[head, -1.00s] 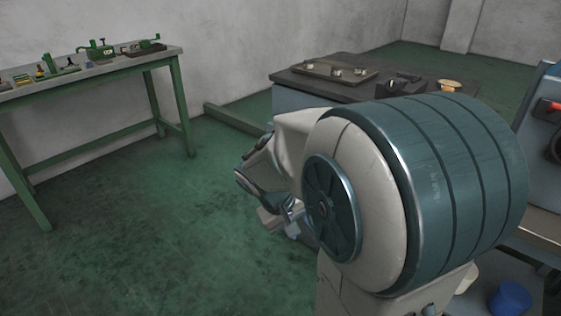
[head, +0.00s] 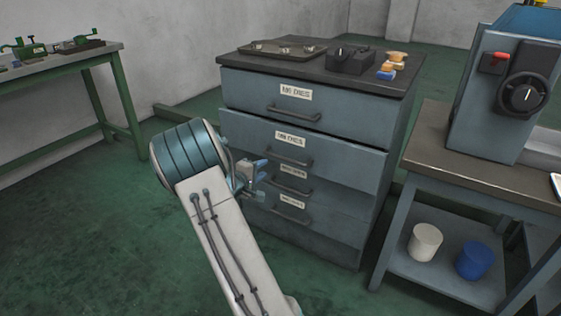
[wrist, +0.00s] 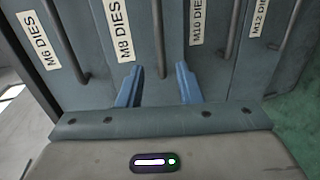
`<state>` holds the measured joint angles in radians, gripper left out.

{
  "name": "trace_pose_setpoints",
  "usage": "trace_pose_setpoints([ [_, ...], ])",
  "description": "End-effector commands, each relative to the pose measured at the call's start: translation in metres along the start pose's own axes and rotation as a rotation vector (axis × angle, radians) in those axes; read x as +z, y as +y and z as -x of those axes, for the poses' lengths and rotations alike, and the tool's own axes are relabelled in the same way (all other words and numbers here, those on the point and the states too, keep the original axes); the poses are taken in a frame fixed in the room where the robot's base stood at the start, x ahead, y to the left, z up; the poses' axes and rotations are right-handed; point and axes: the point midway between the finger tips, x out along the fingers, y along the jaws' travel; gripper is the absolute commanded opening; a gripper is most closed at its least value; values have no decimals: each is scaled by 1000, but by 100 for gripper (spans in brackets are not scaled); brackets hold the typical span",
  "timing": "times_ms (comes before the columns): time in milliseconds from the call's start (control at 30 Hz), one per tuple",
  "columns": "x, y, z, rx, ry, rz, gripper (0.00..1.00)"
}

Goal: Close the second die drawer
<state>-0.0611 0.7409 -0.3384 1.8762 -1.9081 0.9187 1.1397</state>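The second drawer, labelled M8 DIES (head: 335,160), is in the grey-blue cabinet and stands out from the drawer fronts above and below it. Its bar handle (head: 289,157) is on the front. In the wrist view the M8 drawer front (wrist: 141,22) appears sideways, with its handle (wrist: 160,38) running between the lines of my fingers. My gripper (head: 262,176) is in front of the drawer's lower left part. Its two blue fingers are spread apart in the wrist view (wrist: 158,86), with nothing held. Contact with the handle or front cannot be told.
The top drawer (head: 262,97) and the lower M10 and M12 drawers look shut. A tray (head: 283,48) and a dark block (head: 350,62) lie on the cabinet top. A bench with a machine (head: 500,90) stands right; a green-legged table (head: 125,105) stands left. The floor between is clear.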

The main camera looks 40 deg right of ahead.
Motion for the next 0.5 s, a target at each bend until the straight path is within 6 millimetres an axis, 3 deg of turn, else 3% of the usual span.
trace_pose_setpoints([
  [500,1,-2,-101,-1,-3,1,32],
])
